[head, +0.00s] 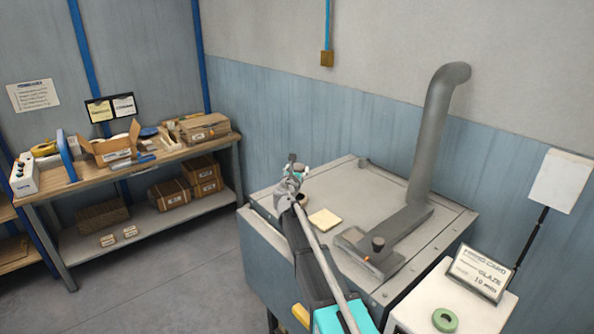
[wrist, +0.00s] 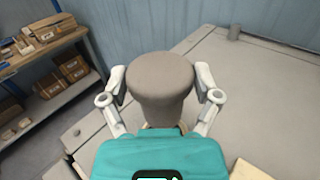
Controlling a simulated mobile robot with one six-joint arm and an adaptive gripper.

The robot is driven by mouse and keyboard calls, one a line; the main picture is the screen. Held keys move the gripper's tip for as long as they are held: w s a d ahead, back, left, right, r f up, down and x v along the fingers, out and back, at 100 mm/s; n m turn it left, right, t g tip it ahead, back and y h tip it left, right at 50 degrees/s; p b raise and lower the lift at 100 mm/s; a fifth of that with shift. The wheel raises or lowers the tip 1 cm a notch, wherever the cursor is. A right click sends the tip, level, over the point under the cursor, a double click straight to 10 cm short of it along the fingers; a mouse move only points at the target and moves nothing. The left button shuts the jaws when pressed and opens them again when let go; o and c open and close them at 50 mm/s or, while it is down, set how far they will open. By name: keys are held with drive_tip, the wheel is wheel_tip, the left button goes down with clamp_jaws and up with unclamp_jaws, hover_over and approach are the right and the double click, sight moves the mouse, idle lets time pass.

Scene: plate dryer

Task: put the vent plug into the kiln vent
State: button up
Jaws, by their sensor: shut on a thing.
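My gripper (head: 293,182) is over the left part of the kiln's grey top (head: 345,180). In the wrist view its two fingers (wrist: 161,84) are shut around the vent plug (wrist: 160,68), a grey-brown tapered plug with a wide round end. In the head view the plug is too small and too covered by my gripper to make out clearly. The kiln vent's opening is not clearly seen. A small dark patch (head: 303,199) shows beside my arm on the kiln top, and I cannot tell whether it is the vent.
A cream tile (head: 324,219) lies on the kiln top. A grey duct (head: 432,140) with a dark knob (head: 378,243) stands to the right. A small stub (head: 363,162) is at the back edge. A loaded workbench (head: 160,155) stands left, with clear floor between.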

drive_tip(key=shift+f+b, duration=3.6)
drive_tip(key=shift+f, duration=0.2)
drive_tip(key=o, duration=1)
drive_tip(key=shift+o, duration=0.2)
drive_tip(key=shift+s, duration=0.1)
drive_tip(key=v, duration=1.2)
drive_tip(key=shift+a, duration=0.1)
